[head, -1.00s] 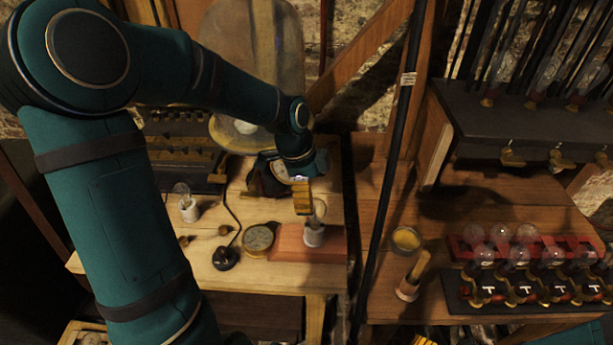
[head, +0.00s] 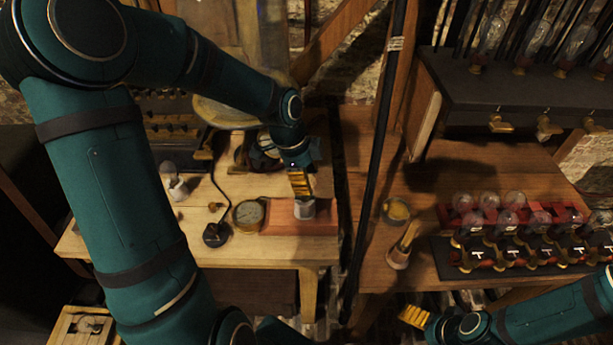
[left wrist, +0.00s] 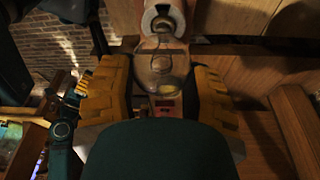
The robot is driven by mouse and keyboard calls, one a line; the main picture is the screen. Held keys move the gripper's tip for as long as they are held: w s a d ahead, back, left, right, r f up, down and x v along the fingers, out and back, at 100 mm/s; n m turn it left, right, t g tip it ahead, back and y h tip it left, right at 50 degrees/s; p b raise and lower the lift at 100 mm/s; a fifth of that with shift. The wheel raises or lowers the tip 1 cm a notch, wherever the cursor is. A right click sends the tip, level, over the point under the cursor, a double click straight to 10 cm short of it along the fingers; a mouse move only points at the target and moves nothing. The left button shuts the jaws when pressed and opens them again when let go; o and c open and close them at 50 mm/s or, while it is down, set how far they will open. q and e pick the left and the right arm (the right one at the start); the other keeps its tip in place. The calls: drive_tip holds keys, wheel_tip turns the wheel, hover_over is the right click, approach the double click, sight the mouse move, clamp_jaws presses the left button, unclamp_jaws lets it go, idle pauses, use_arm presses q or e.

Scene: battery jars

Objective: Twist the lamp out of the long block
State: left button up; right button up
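The long block (head: 275,216) is a reddish wooden bar near the front right of the left bench. A pale round socket (head: 304,209) stands on it. My left gripper (head: 300,184) is directly above the socket, pointing down, and hides the lamp in the head view. In the left wrist view the clear glass lamp (left wrist: 161,72) sits between my two yellow fingers, in line with the white socket (left wrist: 163,20). The fingers are apart, with narrow gaps seeming to show beside the glass. My right gripper (head: 414,317) is low at the bottom, away from the block; its opening is unclear.
A round gauge (head: 249,214) and a black knob with a cord (head: 216,234) lie left of the block. Another small lamp (head: 176,186) stands further left. A dark upright pole (head: 371,190) rises right of the block. The right bench holds a brush pot (head: 400,254) and racked bulbs.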

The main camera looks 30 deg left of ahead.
use_arm(q)
drive_tip(key=shift+f, duration=0.1)
drive_tip(key=n+b, duration=0.2)
drive_tip(key=n, duration=0.1)
drive_tip(key=shift+t, duration=0.4)
drive_tip(key=shift+a+n+t+y+b, duration=0.1)
drive_tip(key=shift+n+t+y+b, duration=0.3)
drive_tip(key=shift+n+b, duration=1)
drive_tip(key=shift+n+p, duration=0.3)
drive_tip(key=shift+p, duration=0.1)
drive_tip(key=shift+a+f+n+y+b, duration=0.1)
drive_tip(key=shift+n+y+b, duration=0.2)
drive_tip(key=shift+n+b, duration=0.95)
drive_tip(key=shift+f+n+y+b, duration=0.1)
drive_tip(key=shift+n+y+b, duration=0.2)
drive_tip(key=shift+n+b, duration=0.9)
drive_tip(key=shift+r+n+p, duration=0.15)
drive_tip(key=shift+n+p, duration=0.15)
drive_tip(key=shift+n, duration=0.55)
drive_tip(key=shift+y, duration=0.3)
